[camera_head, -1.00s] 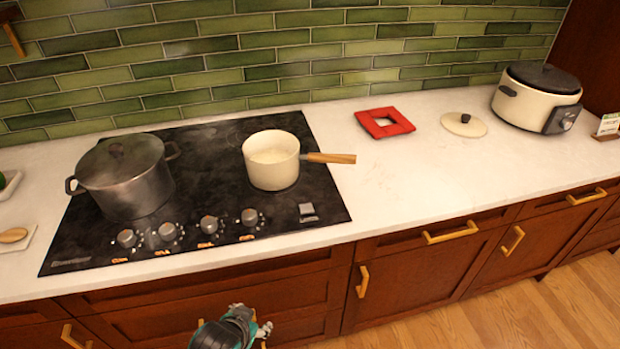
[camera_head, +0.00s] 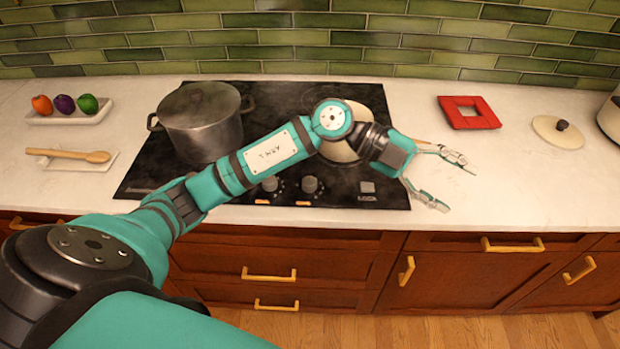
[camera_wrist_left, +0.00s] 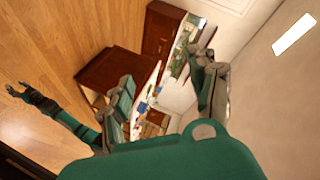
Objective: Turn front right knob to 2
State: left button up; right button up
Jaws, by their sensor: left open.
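The black cooktop (camera_head: 290,97) has a row of knobs along its front edge. The rightmost knob (camera_head: 310,185) and the knob beside it (camera_head: 270,184) show; my left arm hides the others. Orange marks lie below the visible knobs, too small to read. My left gripper (camera_head: 457,187) is open and empty, right of the cooktop over the white counter, well apart from the rightmost knob. Its spread fingers also show in the left wrist view (camera_wrist_left: 163,90). My right gripper (camera_wrist_left: 22,92) shows small in the left wrist view; its opening is unclear.
A grey lidded pot (camera_head: 203,125) stands on the left of the cooktop. A cream saucepan (camera_head: 345,150) is partly hidden behind my left arm. A red square trivet (camera_head: 486,119) and a round lid (camera_head: 545,131) lie on the counter to the right.

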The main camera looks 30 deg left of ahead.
pick_arm(q)
jog(key=w+a+f+n+y, duration=0.1)
jog(key=a+f+y, duration=0.15)
jog(key=a, duration=0.25)
jog(key=w+a+f+y, duration=0.2)
jog(key=a+y, duration=0.2)
jog(key=a, duration=0.1)
jog(key=r+n+g+y, duration=0.2)
jog(key=n+y, duration=0.4)
jog(key=y, duration=0.2)
send_over(309, 181)
notch_tip(309, 181, down, 16)
jog(key=p, duration=0.3)
jog(key=shift+w, duration=0.1)
jog(key=shift+f, duration=0.55)
jog(key=shift+c, duration=0.8)
jog(key=c, duration=1)
jog(key=shift+m, duration=0.3)
